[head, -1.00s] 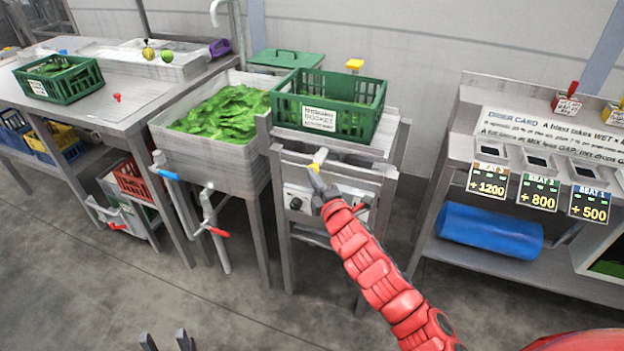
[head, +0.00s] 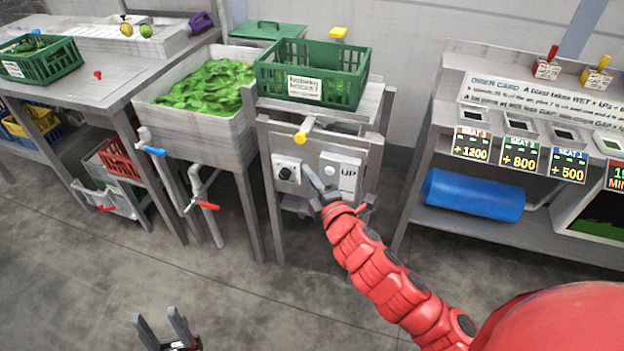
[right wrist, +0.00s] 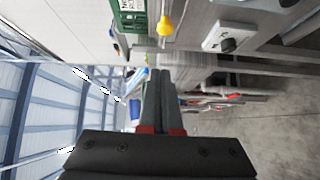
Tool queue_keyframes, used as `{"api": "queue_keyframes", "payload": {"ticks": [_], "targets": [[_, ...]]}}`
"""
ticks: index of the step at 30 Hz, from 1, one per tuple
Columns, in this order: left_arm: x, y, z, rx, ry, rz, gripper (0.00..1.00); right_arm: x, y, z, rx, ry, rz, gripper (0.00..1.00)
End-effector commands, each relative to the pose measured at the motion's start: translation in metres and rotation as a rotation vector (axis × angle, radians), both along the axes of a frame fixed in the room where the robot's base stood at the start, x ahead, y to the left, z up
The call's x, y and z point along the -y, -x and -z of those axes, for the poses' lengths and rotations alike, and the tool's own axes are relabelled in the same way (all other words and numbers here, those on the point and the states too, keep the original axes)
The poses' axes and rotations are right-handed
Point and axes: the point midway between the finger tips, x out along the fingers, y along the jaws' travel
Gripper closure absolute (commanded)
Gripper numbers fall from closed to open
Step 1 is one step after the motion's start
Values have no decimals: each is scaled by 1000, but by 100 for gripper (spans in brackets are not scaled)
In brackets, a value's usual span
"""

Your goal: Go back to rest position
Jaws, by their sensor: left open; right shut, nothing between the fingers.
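My right gripper (head: 322,187) is shut and empty, in front of the metal stand below the green crate. The red right arm comes in from the lower right. In the right wrist view the shut fingers (right wrist: 159,90) point past a yellow-tipped lever (right wrist: 165,27). That lever (head: 304,132) also shows in the head view, above the gripper. The control box with a black knob (head: 287,172) and the UP panel (head: 341,175) are close to the fingertips; I cannot tell whether they touch. My left gripper (head: 163,328) is open and empty at the bottom, over the floor.
A green crate (head: 310,88) sits on the stand, beside a sink (head: 190,128) of leafy greens. A blue roll (head: 472,195) lies on the right bench's lower shelf. Red- and blue-handled taps (head: 208,205) stick out below the sink. Floor in front is clear.

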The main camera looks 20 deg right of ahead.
Motion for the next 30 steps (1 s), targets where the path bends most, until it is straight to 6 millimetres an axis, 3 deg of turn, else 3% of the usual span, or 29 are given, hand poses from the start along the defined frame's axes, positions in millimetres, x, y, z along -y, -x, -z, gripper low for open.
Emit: {"api": "queue_keyframes", "payload": {"ticks": [6, 23, 26, 30], "targets": [[0, 0, -1, 0, 0, 0, 50, 3, 16, 1, -4, -1, 2, 100], [0, 0, -2, 0, 0, 0, 50, 2, 17, -1, 2, -12, -4, 100], [0, 0, -7, 0, 0, 0, 50, -2, 17, -12, 33, -81, -37, 100], [0, 0, -21, 0, 0, 0, 50, -11, 26, -46, 154, -310, -157, 100]]}}
